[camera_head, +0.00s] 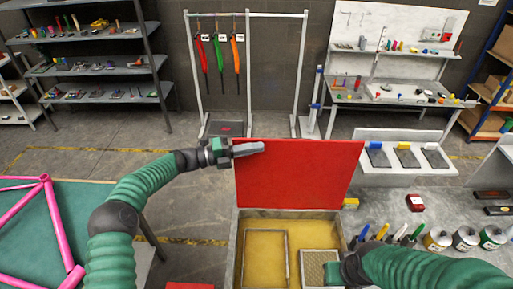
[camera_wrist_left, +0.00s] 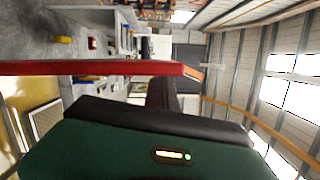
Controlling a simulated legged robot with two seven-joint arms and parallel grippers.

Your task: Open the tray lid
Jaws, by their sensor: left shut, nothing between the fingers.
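The red tray lid (camera_head: 300,180) stands raised, close to upright, at the back of the tray (camera_head: 236,262) in the head view. The tray is open, with a yellowish inside and a thin rectangular frame in it. My left gripper (camera_head: 262,148) is shut and empty at the lid's upper left corner. I cannot tell whether it touches the lid. In the left wrist view the lid (camera_wrist_left: 100,68) shows edge-on as a red band beside the gripper. My right arm comes in at the lower right of the head view; its gripper's fingers are hidden or out of the picture.
A green table (camera_head: 30,235) with a pink tube frame (camera_head: 62,222) stands at left. Right of the tray, a grey bench holds several colored-handled tools, cans (camera_head: 465,238) and a small red box (camera_head: 415,202). Shelves and a hanging rack stand behind, with open floor between.

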